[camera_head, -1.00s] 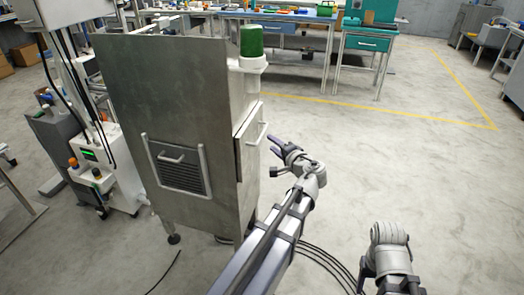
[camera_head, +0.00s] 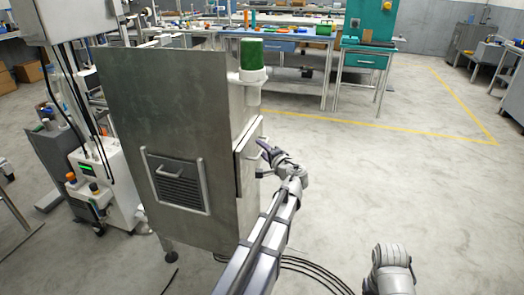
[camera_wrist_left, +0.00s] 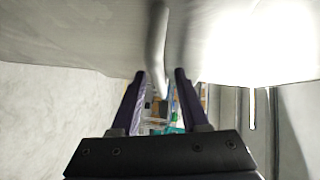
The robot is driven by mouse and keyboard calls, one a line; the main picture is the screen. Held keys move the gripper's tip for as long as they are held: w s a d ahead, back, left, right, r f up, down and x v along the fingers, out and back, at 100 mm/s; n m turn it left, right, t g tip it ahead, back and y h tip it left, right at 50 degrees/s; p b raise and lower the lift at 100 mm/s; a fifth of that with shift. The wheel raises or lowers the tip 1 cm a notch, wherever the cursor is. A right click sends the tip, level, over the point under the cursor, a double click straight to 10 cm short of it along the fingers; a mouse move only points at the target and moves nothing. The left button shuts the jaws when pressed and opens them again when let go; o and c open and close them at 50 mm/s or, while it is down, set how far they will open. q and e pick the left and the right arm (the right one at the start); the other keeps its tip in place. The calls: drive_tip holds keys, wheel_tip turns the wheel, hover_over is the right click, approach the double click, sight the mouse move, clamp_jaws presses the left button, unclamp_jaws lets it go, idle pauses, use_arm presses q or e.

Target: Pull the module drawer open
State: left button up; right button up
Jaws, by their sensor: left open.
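The module drawer (camera_head: 242,165) is a pale metal front on the right side of the tall grey metal cabinet. Its light bar handle (camera_head: 263,133) stands out from that side, and the drawer looks closed or nearly so. My left gripper (camera_head: 266,149) is open, with its dark fingers at the handle. In the left wrist view the handle (camera_wrist_left: 156,40) runs between the two spread fingers of the gripper (camera_wrist_left: 156,75), and I cannot tell whether they touch it. My right arm shows at the lower right, but its fingers are not visible.
The cabinet (camera_head: 165,100) has a vented panel with a handle (camera_head: 178,183) on its face and a green-topped beacon (camera_head: 253,60) beside it. A white machine (camera_head: 110,190) stands at left. Cables lie on the floor. Floor to the right is clear.

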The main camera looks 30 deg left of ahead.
use_arm(q)
drive_tip(key=shift+c, duration=0.4)
clamp_jaws()
idle(1.1)
